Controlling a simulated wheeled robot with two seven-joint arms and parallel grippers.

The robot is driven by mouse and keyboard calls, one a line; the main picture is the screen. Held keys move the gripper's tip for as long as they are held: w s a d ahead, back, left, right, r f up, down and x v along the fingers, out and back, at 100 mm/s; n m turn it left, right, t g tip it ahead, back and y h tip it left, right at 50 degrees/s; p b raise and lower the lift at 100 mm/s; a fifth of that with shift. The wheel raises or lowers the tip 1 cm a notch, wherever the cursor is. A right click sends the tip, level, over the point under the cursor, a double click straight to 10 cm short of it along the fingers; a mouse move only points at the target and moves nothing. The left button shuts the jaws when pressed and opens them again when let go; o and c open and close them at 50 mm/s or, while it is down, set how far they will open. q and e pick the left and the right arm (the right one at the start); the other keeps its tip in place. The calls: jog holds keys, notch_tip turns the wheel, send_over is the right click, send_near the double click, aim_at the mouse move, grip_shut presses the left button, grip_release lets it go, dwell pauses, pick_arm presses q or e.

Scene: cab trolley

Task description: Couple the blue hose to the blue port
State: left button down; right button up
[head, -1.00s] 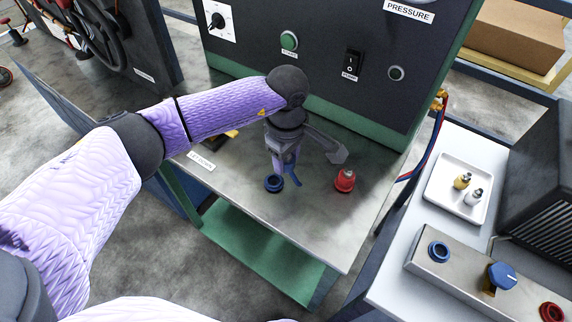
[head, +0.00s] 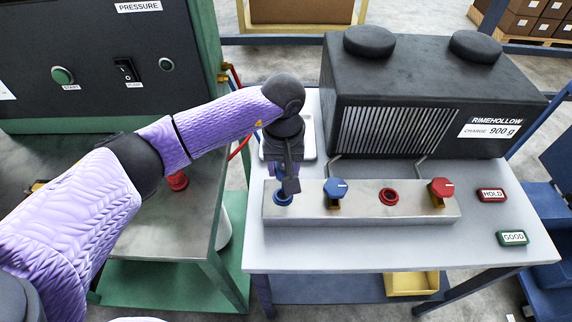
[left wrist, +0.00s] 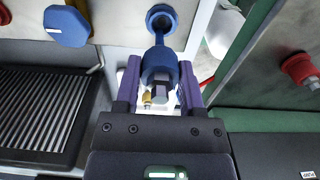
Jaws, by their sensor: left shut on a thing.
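My left gripper (head: 284,185) is over the left end of the steel manifold block (head: 360,212) on the white bench. In the left wrist view its purple fingers (left wrist: 160,85) are shut on the blue hose coupler (left wrist: 160,66), whose blue lever points toward the blue port (left wrist: 161,18). The blue port ring shows ahead of the coupler there, and they look apart; the exact gap is hard to judge. In the head view the gripper partly hides the blue port (head: 283,199) and the coupler. My right gripper is not in view.
The block also carries a blue knob (head: 336,188), a red port (head: 389,196) and a red knob (head: 441,188). A dark machine (head: 420,100) stands behind it. A red coupler (head: 177,181) sits on the steel table to the left. A white tray (head: 308,135) is partly behind my gripper.

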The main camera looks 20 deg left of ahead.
pick_arm(q)
jog(key=shift+a, duration=0.15)
jog(key=shift+f, duration=0.15)
jog(key=shift+f+b, duration=1.5)
jog(key=shift+f, duration=0.65)
jog(key=shift+f+b, duration=0.35)
jog(key=shift+f, duration=0.25)
jog(key=shift+b, duration=0.3)
